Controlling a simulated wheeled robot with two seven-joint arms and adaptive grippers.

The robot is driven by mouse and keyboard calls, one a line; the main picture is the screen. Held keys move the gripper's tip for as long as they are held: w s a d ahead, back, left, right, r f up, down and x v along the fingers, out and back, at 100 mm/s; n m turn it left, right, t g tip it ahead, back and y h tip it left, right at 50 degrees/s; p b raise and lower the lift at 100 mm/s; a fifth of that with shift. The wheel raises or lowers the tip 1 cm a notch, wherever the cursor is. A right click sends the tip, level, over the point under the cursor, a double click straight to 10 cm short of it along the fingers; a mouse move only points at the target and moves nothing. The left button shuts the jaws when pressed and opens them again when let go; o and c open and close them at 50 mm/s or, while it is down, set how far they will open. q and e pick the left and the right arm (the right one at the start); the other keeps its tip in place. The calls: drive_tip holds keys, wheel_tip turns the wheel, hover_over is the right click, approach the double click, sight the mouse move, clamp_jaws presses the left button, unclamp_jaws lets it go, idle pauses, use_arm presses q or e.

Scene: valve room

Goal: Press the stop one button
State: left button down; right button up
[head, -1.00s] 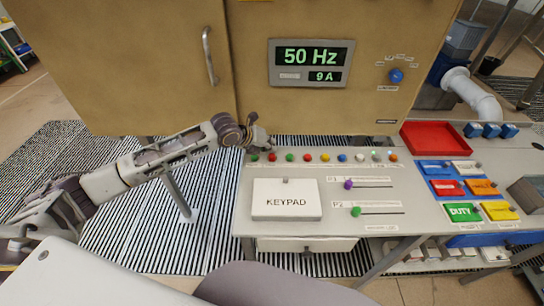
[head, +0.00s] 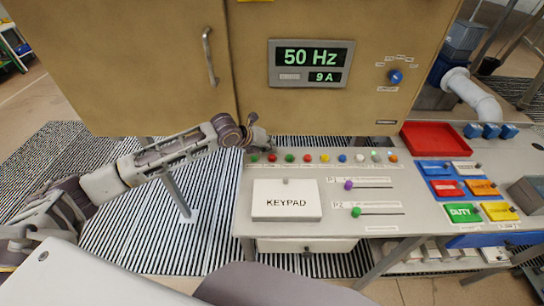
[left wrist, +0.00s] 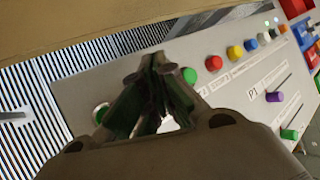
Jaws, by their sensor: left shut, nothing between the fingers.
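A row of small round buttons runs along the back of the grey console (head: 345,225). From the left come a green button (head: 254,158), a red button (head: 271,157), a second green (head: 289,158) and a second red (head: 306,157). Their labels are too small to read. My left gripper (head: 264,142) is shut and empty, at the left end of the row, just behind the first green and red buttons. In the left wrist view the fingers (left wrist: 153,66) cover the first red button's place, between the two green buttons (left wrist: 189,75). I cannot tell whether they touch anything. My right gripper is not in view.
Yellow, blue, white and orange buttons (head: 393,158) continue the row rightward. A keypad cover (head: 287,200) and two sliders (head: 370,212) lie in front. A brown cabinet (head: 330,110) with a 50 Hz display (head: 311,63) rises behind. A red tray (head: 434,138) stands at right.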

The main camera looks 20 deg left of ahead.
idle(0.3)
use_arm(q)
drive_tip(key=shift+f, duration=0.4)
drive_tip(key=shift+f, duration=0.2)
idle(0.7)
drive_tip(key=shift+f, duration=0.35)
idle(0.5)
drive_tip(key=shift+r+p, duration=0.15)
drive_tip(key=shift+p, duration=0.15)
drive_tip(key=shift+r+p, duration=0.8)
drive_tip(key=shift+p, duration=0.05)
drive_tip(key=shift+r, duration=0.1)
